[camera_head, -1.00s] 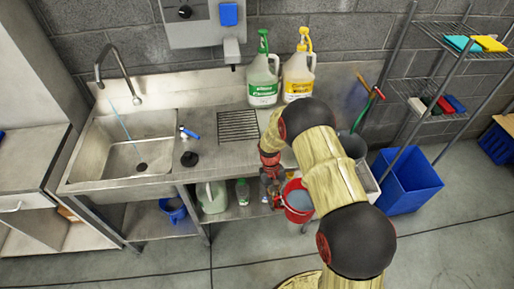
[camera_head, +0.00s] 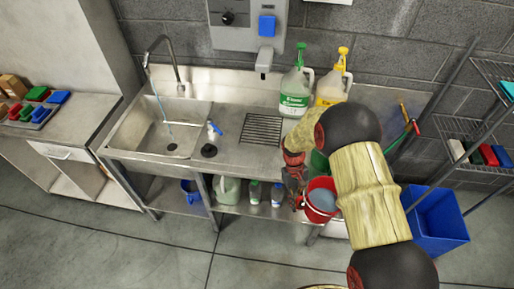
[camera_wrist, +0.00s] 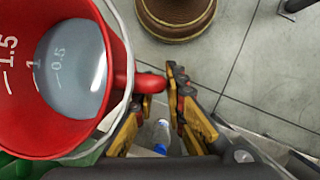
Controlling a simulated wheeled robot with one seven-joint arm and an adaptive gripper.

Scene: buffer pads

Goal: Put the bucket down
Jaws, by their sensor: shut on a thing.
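A red bucket (camera_head: 321,200) with white volume marks inside hangs from my gripper, in front of the steel sink bench. In the wrist view the bucket (camera_wrist: 28,100) fills the left side and holds greyish liquid. My gripper (camera_wrist: 153,88) is shut on the red grip at the bucket's rim; in the head view my gripper (camera_head: 297,198) is partly hidden by my arm. The bucket looks roughly upright. I cannot tell from these views how far its base is above the floor.
The steel bench (camera_head: 240,165) has a sink at left and a shelf below with a blue pot (camera_head: 191,190) and several bottles. A blue bin (camera_head: 437,222) stands at right beside a wire rack (camera_head: 480,130). Grey floor (camera_head: 150,255) is open in front.

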